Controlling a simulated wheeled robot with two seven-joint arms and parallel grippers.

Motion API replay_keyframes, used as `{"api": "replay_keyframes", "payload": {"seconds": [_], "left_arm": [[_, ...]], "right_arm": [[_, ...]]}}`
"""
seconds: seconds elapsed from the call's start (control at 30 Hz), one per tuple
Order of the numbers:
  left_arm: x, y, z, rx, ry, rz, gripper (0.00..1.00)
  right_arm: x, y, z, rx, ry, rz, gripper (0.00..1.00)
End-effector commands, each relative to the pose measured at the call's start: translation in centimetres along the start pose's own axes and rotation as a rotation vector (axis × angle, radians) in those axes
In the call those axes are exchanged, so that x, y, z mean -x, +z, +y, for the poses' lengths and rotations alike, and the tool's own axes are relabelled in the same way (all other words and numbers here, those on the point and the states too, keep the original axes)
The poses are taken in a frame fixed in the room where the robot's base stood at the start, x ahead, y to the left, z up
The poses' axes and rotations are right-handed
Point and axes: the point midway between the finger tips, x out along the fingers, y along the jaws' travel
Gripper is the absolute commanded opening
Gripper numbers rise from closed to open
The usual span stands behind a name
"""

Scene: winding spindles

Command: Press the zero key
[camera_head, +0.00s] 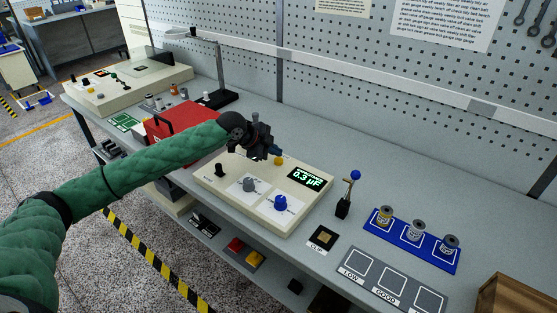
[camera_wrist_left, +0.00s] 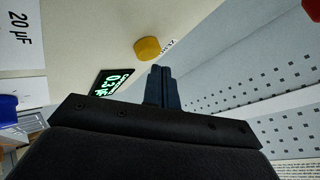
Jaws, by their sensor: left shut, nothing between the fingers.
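The zero key is a round yellow button (camera_head: 279,161) at the back edge of a cream meter box (camera_head: 225,186). In the left wrist view the yellow button (camera_wrist_left: 147,48) shows just beyond my fingertips, beside a partly readable label. The meter's display (camera_head: 306,179) reads 0.3 µF. My left gripper (camera_head: 262,156) is shut and empty, just left of the button in the head view. In the left wrist view its fingers (camera_wrist_left: 159,72) point toward the button; I cannot tell whether they touch it. My right gripper is out of view.
The meter also carries a blue knob (camera_head: 281,202), a grey knob (camera_head: 249,184) and a black knob (camera_head: 221,170). A blue-topped lever (camera_head: 355,175) stands to its right. A blue tray (camera_head: 385,241) holds spools. A red box (camera_head: 170,124) sits behind my arm.

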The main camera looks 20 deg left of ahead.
Motion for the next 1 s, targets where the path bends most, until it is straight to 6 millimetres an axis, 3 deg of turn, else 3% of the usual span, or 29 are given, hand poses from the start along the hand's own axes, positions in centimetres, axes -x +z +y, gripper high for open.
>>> {"api": "replay_keyframes", "payload": {"seconds": [1.0], "left_arm": [[-0.74,0.51,0.57,0.0,0.0,0.0,0.0]], "right_arm": [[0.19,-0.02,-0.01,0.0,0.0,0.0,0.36]]}}
